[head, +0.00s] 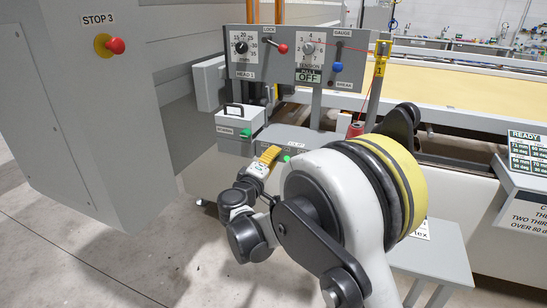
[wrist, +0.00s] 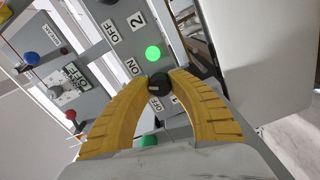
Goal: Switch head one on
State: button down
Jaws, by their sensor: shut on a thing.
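My gripper (wrist: 160,82) is shut on a small black knob (wrist: 158,86) on a grey switch panel (wrist: 118,48), with a yellow finger on each side. An ON label (wrist: 132,66) and a partly hidden label that looks like a 1 (wrist: 175,99) are close to the knob. A lit green lamp (wrist: 152,52) is just beyond it, and it also shows in the head view (head: 287,158). OFF (wrist: 112,34) and 2 (wrist: 137,20) labels are farther up the panel. In the head view my gripper (head: 269,154) is at the panel below the HEAD 1 board; the knob is hidden there.
The HEAD 1 board (head: 297,80) carries a black dial (head: 241,47), a red-knobbed lever (head: 282,48), a tension dial and a blue-knobbed lever (head: 337,67). A STOP 3 button (head: 115,45) is on the left cabinet.

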jog(key=shift+a, duration=0.1)
jog(key=c, duration=1.2)
grip_release()
jog(key=shift+o, duration=0.2)
jog(key=v, duration=1.2)
jog(key=shift+r, duration=0.1)
